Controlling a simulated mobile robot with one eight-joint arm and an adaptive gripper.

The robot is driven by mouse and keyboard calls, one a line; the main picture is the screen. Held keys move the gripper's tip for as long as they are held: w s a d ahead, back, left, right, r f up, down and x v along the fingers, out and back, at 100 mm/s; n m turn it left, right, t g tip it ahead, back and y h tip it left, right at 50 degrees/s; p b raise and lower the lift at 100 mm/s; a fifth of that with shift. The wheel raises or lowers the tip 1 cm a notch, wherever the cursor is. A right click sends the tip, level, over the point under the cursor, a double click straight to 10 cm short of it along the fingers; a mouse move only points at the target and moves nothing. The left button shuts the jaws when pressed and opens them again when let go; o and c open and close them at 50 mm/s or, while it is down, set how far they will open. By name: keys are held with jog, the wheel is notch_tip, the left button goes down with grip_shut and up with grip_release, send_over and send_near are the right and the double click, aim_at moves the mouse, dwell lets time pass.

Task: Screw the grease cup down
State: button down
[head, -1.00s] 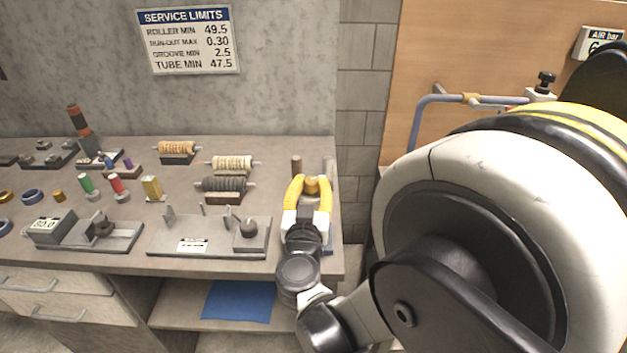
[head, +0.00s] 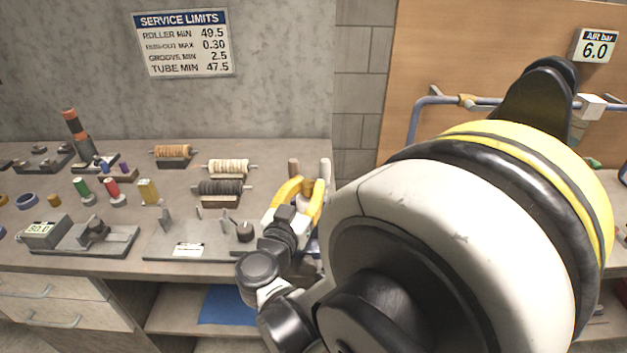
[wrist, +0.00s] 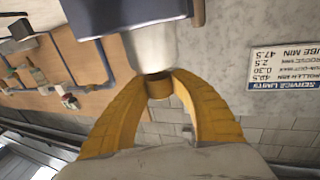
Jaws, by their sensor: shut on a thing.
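My gripper (head: 303,186) has yellow fingers and is at the right end of the bench in the head view. In the wrist view my gripper (wrist: 158,82) is shut on a small brass-coloured cup (wrist: 159,90), most likely the grease cup. The cup lies in line with the end of a pale grey cylinder (wrist: 144,52), which comes out of a dark blue-edged block (wrist: 120,14). The cup and the cylinder look touching or nearly so; the thread cannot be seen.
Left of my gripper stand a grey fixture plate (head: 165,247) with posts, and wound rollers on stands (head: 222,188). A blue pipe frame (head: 420,118) is by the wooden panel at right. A blue cloth (head: 225,306) lies on the lower shelf.

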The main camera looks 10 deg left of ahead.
jog(key=shift+m+g+h, duration=0.3)
jog(key=shift+m+h, duration=0.9)
jog(key=shift+h, duration=0.7)
jog(key=shift+m+h, duration=0.3)
jog(key=shift+h, duration=0.1)
jog(key=c, duration=1.1)
grip_release()
jog(key=shift+s, duration=0.1)
jog(key=v, duration=1.2)
jog(key=shift+a+r, duration=0.1)
jog(key=shift+r, duration=0.05)
